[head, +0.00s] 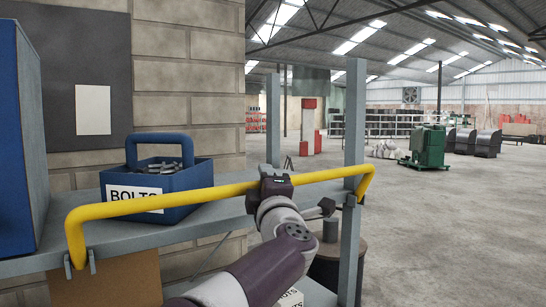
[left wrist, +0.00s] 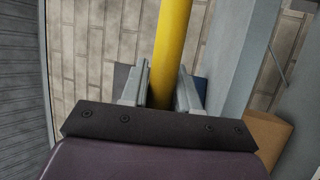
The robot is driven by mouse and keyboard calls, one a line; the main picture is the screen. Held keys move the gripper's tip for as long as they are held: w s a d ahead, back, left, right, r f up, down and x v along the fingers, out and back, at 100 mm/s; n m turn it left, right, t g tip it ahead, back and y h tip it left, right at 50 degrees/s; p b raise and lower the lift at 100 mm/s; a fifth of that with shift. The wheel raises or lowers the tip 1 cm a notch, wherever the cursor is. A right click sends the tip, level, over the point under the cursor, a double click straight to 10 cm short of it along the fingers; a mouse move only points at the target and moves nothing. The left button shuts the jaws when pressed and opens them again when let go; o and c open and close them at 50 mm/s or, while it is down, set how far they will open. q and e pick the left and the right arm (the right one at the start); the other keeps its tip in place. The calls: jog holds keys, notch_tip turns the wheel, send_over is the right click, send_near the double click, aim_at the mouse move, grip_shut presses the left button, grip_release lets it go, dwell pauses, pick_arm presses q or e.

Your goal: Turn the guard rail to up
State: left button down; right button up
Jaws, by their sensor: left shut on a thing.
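The yellow guard rail (head: 150,203) runs across the front of a grey shelf in the head view. Its left end bends down to small grey brackets on the shelf edge, and its right end bends down by a grey upright. The long bar stands a little above the shelf edge. My left gripper (head: 275,180) is shut on the bar, right of its middle. In the left wrist view the rail (left wrist: 174,45) passes between the two grey fingers of the left gripper (left wrist: 164,85). My right gripper is not in view.
A blue bin of bolts (head: 190,180) stands on the shelf (head: 190,229) behind the rail. A blue cabinet (head: 18,140) is at the far left. A grey upright (head: 354,110) stands at the rail's right end. The floor to the right (head: 460,230) is clear.

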pick_arm(q)
jog(key=shift+g, duration=0.3)
jog(key=w+a+p, duration=0.1)
jog(key=w+p, duration=0.1)
jog(key=w+a+p, duration=0.1)
jog(key=shift+w+a+r, duration=0.3)
jog(key=shift+w+a, duration=0.05)
jog(key=shift+w, duration=0.05)
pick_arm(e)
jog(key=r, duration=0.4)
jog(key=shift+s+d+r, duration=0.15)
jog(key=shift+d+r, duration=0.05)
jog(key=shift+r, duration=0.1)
pick_arm(q)
jog(key=shift+w+f, duration=0.15)
jog(key=shift+f, duration=0.3)
jog(key=c, duration=0.9)
grip_release()
jog(key=shift+c, duration=0.2)
jog(key=shift+w+a+r, duration=0.1)
jog(key=shift+w+a, duration=0.1)
jog(key=shift+a, duration=0.1)
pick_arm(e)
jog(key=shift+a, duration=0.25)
pick_arm(q)
jog(key=shift+s+r, duration=0.1)
jog(key=shift+r, duration=0.1)
